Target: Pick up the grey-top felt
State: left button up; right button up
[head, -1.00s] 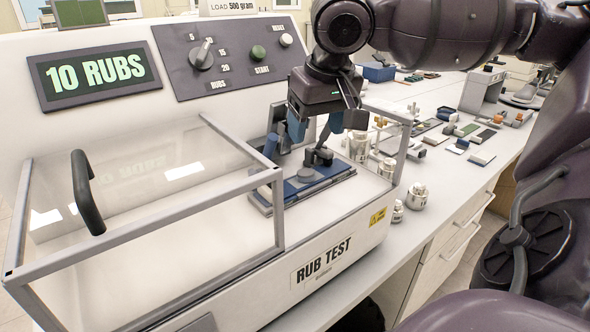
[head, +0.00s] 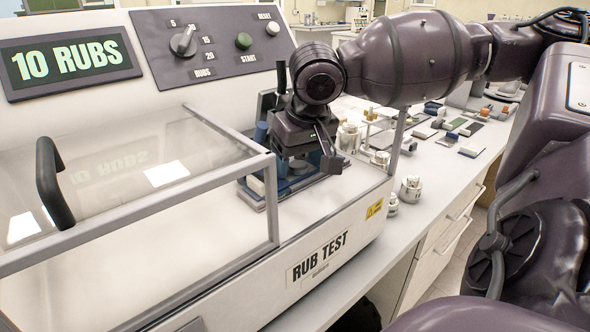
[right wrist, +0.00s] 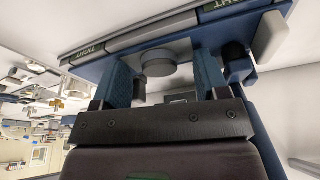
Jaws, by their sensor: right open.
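My right gripper (head: 305,164) is open, pointing down low over the blue platform at the right end of the rub test machine (head: 225,265). In the right wrist view its two blue fingers (right wrist: 164,66) stand apart, and a short grey round piece (right wrist: 158,62) shows between or just beyond them. I cannot tell whether the fingers touch it, or whether it is the grey-top felt. The blue platform (right wrist: 90,68) carries labels reading TIGHT. In the head view the gripper hides most of the platform. My left gripper is not in view.
The clear cover (head: 150,170) with a black handle (head: 52,183) fills the machine's left side. Metal weights (head: 411,188) stand beside the machine. Several small blocks (head: 471,151) lie on the bench behind, with free bench (head: 445,185) in front of them.

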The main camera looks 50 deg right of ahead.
jog(key=c, duration=1)
